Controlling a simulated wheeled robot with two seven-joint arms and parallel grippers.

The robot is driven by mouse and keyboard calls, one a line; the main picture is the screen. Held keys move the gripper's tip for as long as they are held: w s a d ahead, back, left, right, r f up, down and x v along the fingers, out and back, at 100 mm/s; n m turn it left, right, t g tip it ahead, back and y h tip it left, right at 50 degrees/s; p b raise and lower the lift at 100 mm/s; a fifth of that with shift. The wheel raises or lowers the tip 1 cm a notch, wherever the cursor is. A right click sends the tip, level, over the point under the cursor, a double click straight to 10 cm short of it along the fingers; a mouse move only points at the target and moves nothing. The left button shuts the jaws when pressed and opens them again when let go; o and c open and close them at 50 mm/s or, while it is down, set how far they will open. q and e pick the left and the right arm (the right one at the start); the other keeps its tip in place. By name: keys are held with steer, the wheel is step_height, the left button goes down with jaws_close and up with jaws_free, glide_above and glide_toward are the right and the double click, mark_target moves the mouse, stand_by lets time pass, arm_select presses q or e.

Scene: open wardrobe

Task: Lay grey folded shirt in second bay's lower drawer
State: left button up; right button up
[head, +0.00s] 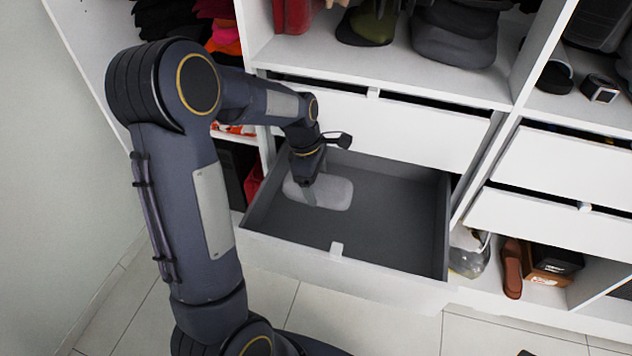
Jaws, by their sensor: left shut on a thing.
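The grey folded shirt (332,192) is in the left back part of the open lower drawer (338,250) of the second bay. My left gripper (307,182) reaches down into the drawer and is shut on the shirt, at its left part. The gripper and wrist hide some of the shirt. Whether the shirt touches the drawer floor is hard to tell. The rest of the drawer's dark floor is bare. My right gripper is not in view.
The closed upper drawer (400,125) sits just above the open one, behind my wrist. A shelf with dark bags and caps (456,40) is above it. The bay to the right has closed drawers (560,170), with brown shoes (513,268) below. Bare tiled floor lies in front.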

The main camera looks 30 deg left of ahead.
arm_select(q)
step_height(320, 180, down, 17)
steer(key=b, duration=1.4)
steer(key=shift+r, duration=0.2)
steer(key=shift+b, duration=0.3)
steer(key=shift+f, duration=0.4)
steer(key=o, duration=0.8)
steer(key=shift+o, duration=0.2)
steer(key=shift+c, duration=0.5)
steer(key=shift+r, duration=0.1)
step_height(320, 180, up, 9)
steer(key=p, duration=0.8)
